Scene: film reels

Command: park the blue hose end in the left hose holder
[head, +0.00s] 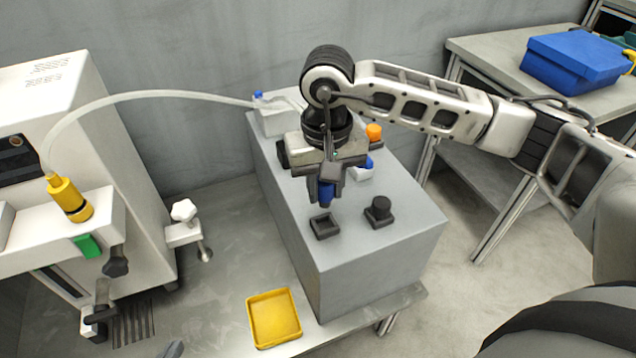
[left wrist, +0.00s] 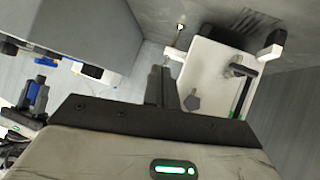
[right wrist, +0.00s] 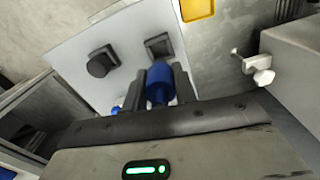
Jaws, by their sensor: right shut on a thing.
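The blue hose end (head: 326,194) is gripped by my right gripper (head: 326,188) above the grey cabinet top. It also shows between the fingers in the right wrist view (right wrist: 159,84). The left hose holder (head: 324,226), a dark square socket, looks empty and lies just in front of and below the hose end, apart from it. It also shows in the right wrist view (right wrist: 158,46). A second dark holder (head: 379,218) to its right has a black round piece in it. My left gripper (left wrist: 164,88) shows its fingers close together with nothing between them.
A pale hose (head: 150,94) arches from a yellow fitting (head: 68,199) on the white machine to the cabinet's back. A yellow tray (head: 274,318) stands in front of the cabinet. A white knob (head: 184,211) juts from the machine. A blue box (head: 572,62) sits on the right-hand table.

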